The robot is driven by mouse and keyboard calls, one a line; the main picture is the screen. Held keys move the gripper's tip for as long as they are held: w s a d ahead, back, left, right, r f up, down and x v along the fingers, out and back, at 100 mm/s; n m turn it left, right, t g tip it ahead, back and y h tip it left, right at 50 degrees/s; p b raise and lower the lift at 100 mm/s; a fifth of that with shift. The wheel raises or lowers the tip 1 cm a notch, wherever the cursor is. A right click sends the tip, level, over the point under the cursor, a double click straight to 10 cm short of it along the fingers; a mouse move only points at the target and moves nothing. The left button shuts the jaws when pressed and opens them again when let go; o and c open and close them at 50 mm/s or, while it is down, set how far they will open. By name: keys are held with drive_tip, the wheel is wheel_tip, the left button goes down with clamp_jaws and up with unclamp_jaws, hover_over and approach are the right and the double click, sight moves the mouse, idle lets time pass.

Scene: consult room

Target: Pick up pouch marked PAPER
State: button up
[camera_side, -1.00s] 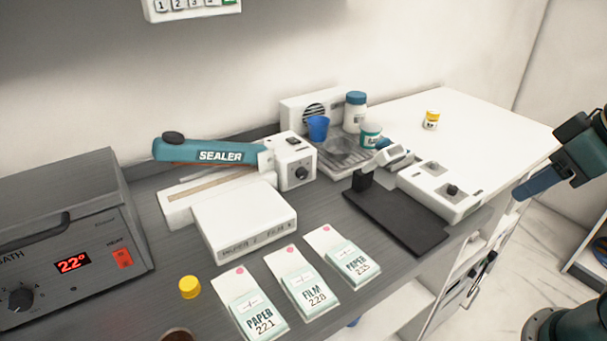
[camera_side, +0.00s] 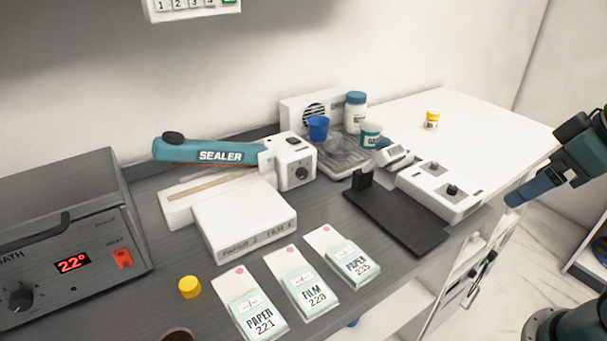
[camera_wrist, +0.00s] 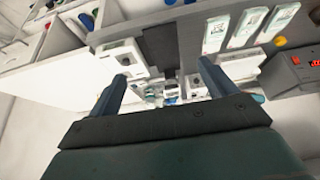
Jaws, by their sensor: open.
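Three pouches lie side by side at the front of the grey counter in the side view. The left one reads PAPER 221 (camera_side: 257,311), the middle one reads FILM (camera_side: 309,287), and the right one reads PAPER 235 (camera_side: 346,258). My gripper (camera_side: 520,198) is at the right edge of the side view, well apart from the pouches and over the right end of the furniture. In the wrist view my gripper (camera_wrist: 160,80) shows two spread blue fingers with nothing between them. The pouches show there at the upper right, too small to read.
A sealer with a teal arm (camera_side: 208,150) stands behind a white block (camera_side: 240,222). A grey bath (camera_side: 70,235) is at left, a yellow cap (camera_side: 189,287) near the pouches. A black stand (camera_side: 398,220) and white device (camera_side: 440,190) are right of them. The white table (camera_side: 480,120) is mostly clear.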

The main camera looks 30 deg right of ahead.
drive_tip(key=shift+w, duration=0.1)
drive_tip(key=g, duration=0.1)
hover_over(254, 310)
drive_tip(key=s, duration=0.3)
drive_tip(key=shift+n, duration=0.3)
drive_tip(key=shift+w+f, duration=0.1)
drive_tip(key=shift+f, duration=8.05)
drive_tip(key=shift+d+f, duration=0.1)
drive_tip(key=shift+x, duration=2.5)
